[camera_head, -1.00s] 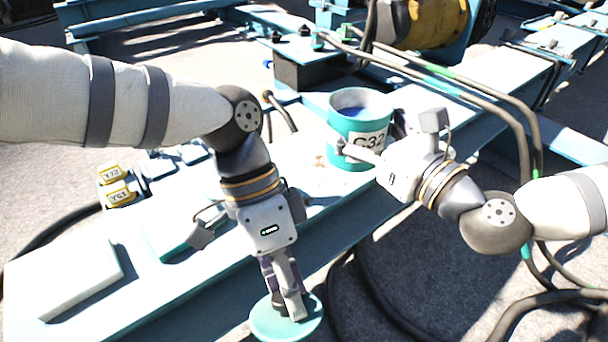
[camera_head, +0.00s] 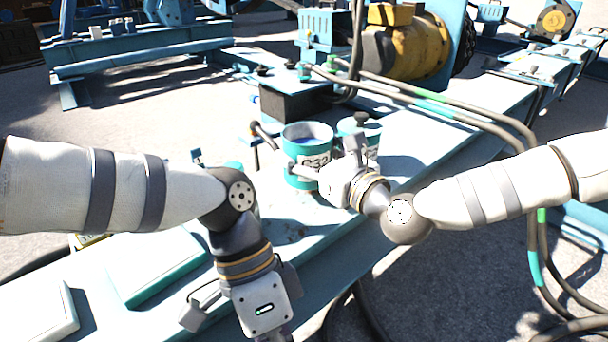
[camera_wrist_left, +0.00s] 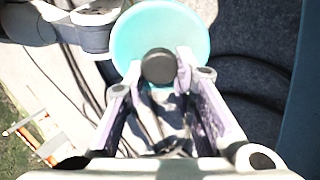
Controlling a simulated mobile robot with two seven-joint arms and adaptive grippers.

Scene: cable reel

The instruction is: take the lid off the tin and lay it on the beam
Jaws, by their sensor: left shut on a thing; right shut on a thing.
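The tin (camera_head: 300,180), teal with a white C32 label, stands upright and open on the pale blue beam (camera_head: 290,228). Its inside looks blue. My right gripper (camera_head: 314,174) is shut on the tin's near side. The teal round lid (camera_wrist_left: 165,28) shows in the left wrist view, off the tin. My left gripper (camera_wrist_left: 158,76) is shut on the lid's dark knob (camera_wrist_left: 158,66). In the head view the left fingers and lid are below the picture's bottom edge.
A second teal tin with a lid and dark knob (camera_head: 361,121) stands just right of the open one. Flat plates (camera_head: 155,268) lie on the beam at left. Cables (camera_head: 450,112) cross it at right. A dark block (camera_head: 290,103) stands behind.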

